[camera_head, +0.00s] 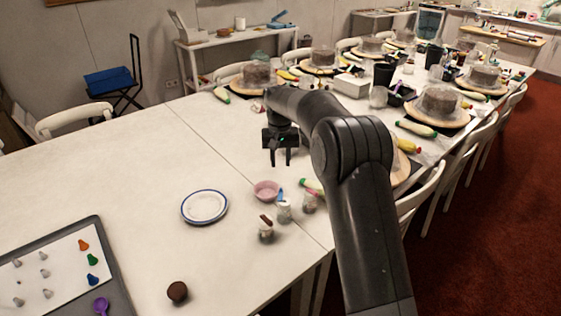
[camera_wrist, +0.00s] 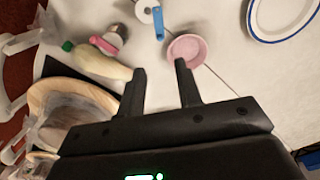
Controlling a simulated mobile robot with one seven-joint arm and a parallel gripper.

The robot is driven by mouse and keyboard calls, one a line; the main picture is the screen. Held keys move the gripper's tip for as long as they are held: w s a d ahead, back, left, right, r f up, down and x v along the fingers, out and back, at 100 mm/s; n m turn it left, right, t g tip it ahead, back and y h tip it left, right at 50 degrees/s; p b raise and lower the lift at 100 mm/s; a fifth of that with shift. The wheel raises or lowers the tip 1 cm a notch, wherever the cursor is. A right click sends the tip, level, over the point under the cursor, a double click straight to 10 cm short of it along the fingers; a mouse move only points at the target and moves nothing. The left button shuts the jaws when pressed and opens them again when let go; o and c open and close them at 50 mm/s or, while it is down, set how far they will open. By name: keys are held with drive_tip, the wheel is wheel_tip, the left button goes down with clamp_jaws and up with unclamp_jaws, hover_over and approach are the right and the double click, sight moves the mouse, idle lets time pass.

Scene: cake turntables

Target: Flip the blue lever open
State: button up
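A small blue strip (camera_head: 280,193) stands at a whitish jar (camera_head: 284,212) near the table's front edge. In the wrist view the blue strip (camera_wrist: 158,22) lies beyond my fingertips, against the white round jar (camera_wrist: 145,9). I cannot tell whether it is the blue lever. A light-blue object (camera_head: 281,19) on the back shelf is too small to make out. My gripper (camera_head: 280,163) is above the table, pointing down, with its fingers apart. In the wrist view my gripper (camera_wrist: 160,68) is empty and apart from the blue strip.
A pink bowl (camera_head: 266,190) and a blue-rimmed plate (camera_head: 205,207) are close by. Cakes on turntables (camera_head: 440,102) crowd the far table.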

sight(280, 194)
wheel_tip(280, 194, down, 11)
drive_tip(key=shift+r, duration=0.1)
idle(0.6)
clamp_jaws()
